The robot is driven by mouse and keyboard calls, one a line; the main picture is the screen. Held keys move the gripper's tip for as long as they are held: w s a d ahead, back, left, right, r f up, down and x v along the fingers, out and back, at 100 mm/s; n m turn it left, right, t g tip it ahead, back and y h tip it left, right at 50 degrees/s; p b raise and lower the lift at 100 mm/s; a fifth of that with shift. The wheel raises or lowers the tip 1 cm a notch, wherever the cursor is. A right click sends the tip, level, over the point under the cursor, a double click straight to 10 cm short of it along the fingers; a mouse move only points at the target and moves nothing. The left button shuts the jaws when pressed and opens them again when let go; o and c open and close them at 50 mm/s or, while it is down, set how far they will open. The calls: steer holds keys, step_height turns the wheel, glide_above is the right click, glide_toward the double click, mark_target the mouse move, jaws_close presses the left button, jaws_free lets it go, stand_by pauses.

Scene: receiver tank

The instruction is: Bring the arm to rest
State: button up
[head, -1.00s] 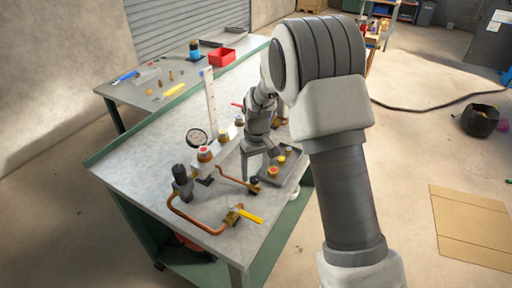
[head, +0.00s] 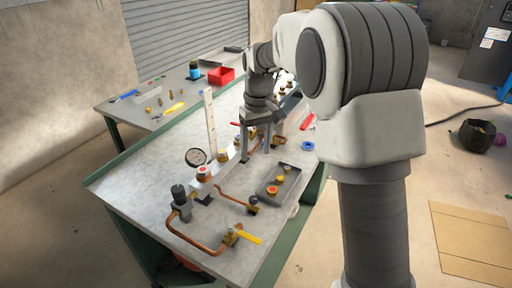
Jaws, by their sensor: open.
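My gripper (head: 256,152) hangs from my arm with its two fingers pointing down and apart, with nothing seen between them. It is over the pipe assembly on the bench, beyond the small dark tray (head: 291,187) that holds a few brass and red-topped fittings. Whether the fingertips touch anything cannot be told. My raised arm fills the right middle of the view and hides the bench's far right part.
The bench (head: 135,190) carries a gauge (head: 196,157), a copper pipe (head: 190,239), a yellow-handled valve (head: 247,236), an upright white scale (head: 209,125) and a blue ring (head: 308,145). A second table (head: 125,110) stands behind. The bench's left part is clear.

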steer(key=s+d+r+m+t, duration=0.1)
steer(key=s+d+r, duration=0.2)
steer(key=s+r, duration=0.3)
steer(key=s+d+r+m+t, duration=0.1)
steer(key=s+d+t, duration=0.1)
steer(key=s, duration=0.8)
steer(key=s+d+r+m+t, duration=0.1)
steer(key=s+d, duration=0.3)
steer(key=s, duration=0.7)
steer(key=shift+s+d+r+m+t, duration=0.25)
steer(key=shift+s+r+m+t, duration=0.1)
steer(key=shift+m+t, duration=0.45)
steer(key=shift+w+d, duration=0.1)
steer(key=shift+w, duration=0.05)
